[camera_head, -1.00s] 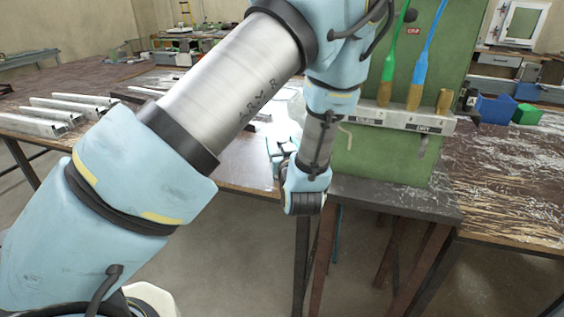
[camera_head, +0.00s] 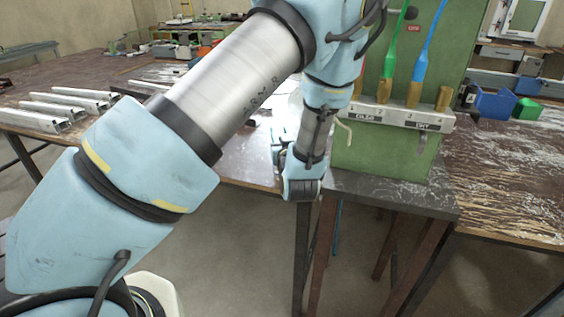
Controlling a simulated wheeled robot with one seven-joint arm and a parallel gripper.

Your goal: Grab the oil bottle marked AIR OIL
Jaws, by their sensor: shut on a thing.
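My gripper (camera_head: 277,146) is at the front edge of the metal-topped bench, left of the green cabinet. Its light blue fingers point away from the camera and are small and partly hidden by my wrist. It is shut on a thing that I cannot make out. No bottle marked AIR OIL can be picked out in this view; my arm covers much of the bench behind it.
Metal profiles (camera_head: 62,108) lie on the left bench. A blue bin (camera_head: 494,103) and a green bin (camera_head: 527,111) sit at the right. Shavings litter the right bench.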

